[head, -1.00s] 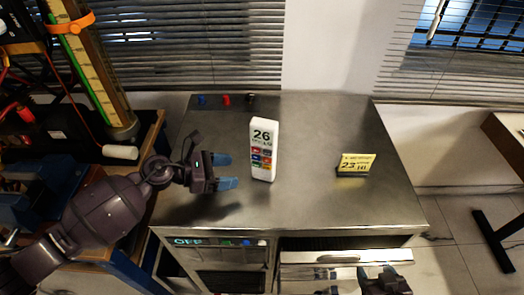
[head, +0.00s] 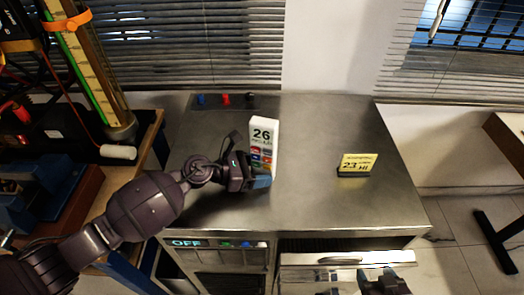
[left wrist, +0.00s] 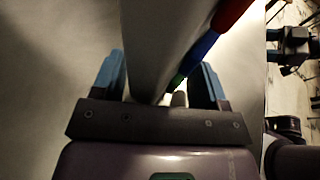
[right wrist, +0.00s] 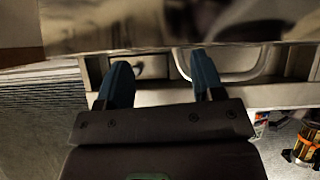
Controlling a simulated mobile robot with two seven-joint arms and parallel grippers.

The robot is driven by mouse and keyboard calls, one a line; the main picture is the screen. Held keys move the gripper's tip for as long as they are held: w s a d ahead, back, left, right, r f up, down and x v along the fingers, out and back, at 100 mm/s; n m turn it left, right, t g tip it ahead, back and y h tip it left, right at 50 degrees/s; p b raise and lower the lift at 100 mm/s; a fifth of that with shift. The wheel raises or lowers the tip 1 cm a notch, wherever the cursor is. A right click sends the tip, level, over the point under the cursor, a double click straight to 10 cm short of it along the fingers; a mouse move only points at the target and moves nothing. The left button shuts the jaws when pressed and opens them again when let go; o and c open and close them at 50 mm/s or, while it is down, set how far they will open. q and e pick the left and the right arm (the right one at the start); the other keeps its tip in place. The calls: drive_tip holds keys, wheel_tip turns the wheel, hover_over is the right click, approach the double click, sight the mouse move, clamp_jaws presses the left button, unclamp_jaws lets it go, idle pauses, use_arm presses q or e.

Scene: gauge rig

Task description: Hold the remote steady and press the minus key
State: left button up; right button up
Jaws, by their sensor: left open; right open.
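The white remote (head: 264,130) stands upright on the metal bench top, showing 26 and several coloured keys; its lower left part is hidden behind my left gripper. My left gripper (head: 262,181) is at the remote's lower part. In the left wrist view the remote (left wrist: 160,40) lies between the open blue fingers of the left gripper (left wrist: 160,85). I cannot tell which key is the minus key. My right gripper (right wrist: 160,85) is open and empty, low at the bench front by the open drawer.
A yellow card (head: 357,164) reading 23 and HI stands on the bench (head: 320,205) to the right. Blue, red and black knobs (head: 226,99) sit at the back left. An open drawer (head: 335,261) and a panel showing OFF (head: 187,243) are at the front.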

drive_tip(key=shift+s, duration=0.1)
use_arm(q)
drive_tip(key=shift+c, duration=0.3)
use_arm(e)
drive_tip(key=shift+s+f, duration=0.1)
drive_tip(key=shift+s, duration=0.05)
use_arm(q)
drive_tip(key=c, duration=0.9)
use_arm(e)
drive_tip(key=shift+s+d+f, duration=0.1)
drive_tip(key=shift+s+f, duration=0.05)
drive_tip(key=shift+s, duration=0.15)
use_arm(q)
drive_tip(key=shift+o, duration=0.3)
use_arm(e)
drive_tip(key=shift+w, duration=0.15)
drive_tip(key=c, duration=0.6)
drive_tip(key=shift+w+r, duration=0.2)
drive_tip(key=shift+w, duration=0.15)
clamp_jaws()
drive_tip(key=shift+s+f, duration=0.2)
drive_tip(key=shift+s, duration=0.3)
drive_tip(key=shift+w+r, duration=0.1)
drive_tip(key=shift+w, duration=0.1)
drive_tip(key=shift+w+r, duration=0.1)
drive_tip(key=shift+w, duration=0.2)
